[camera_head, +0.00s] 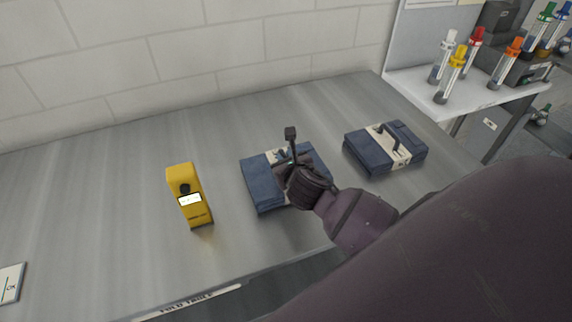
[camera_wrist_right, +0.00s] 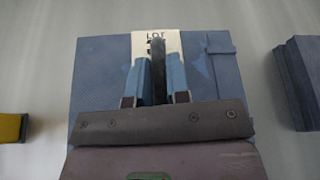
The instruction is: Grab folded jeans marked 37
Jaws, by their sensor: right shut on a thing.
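A folded blue jeans bundle (camera_head: 262,184) with a pale paper band and a dark handle lies on the grey table (camera_head: 110,180). It also fills the middle of the right wrist view (camera_wrist_right: 100,80). Its band reads "LOT"; the number below is mostly covered, so I cannot read it. My right gripper (camera_head: 292,165) is over this bundle, shut on its handle (camera_wrist_right: 158,70). I cannot tell whether the bundle is clear of the table. A second folded jeans bundle (camera_head: 370,153), also banded and with a handle, lies to the right, apart. My left gripper is not in view.
A yellow handheld device (camera_head: 188,195) with a small screen stands left of the held bundle. Several capped tubes (camera_head: 455,72) stand on a white side bench (camera_head: 415,90) at the upper right. A brick wall backs the table. The table's left part is mostly clear.

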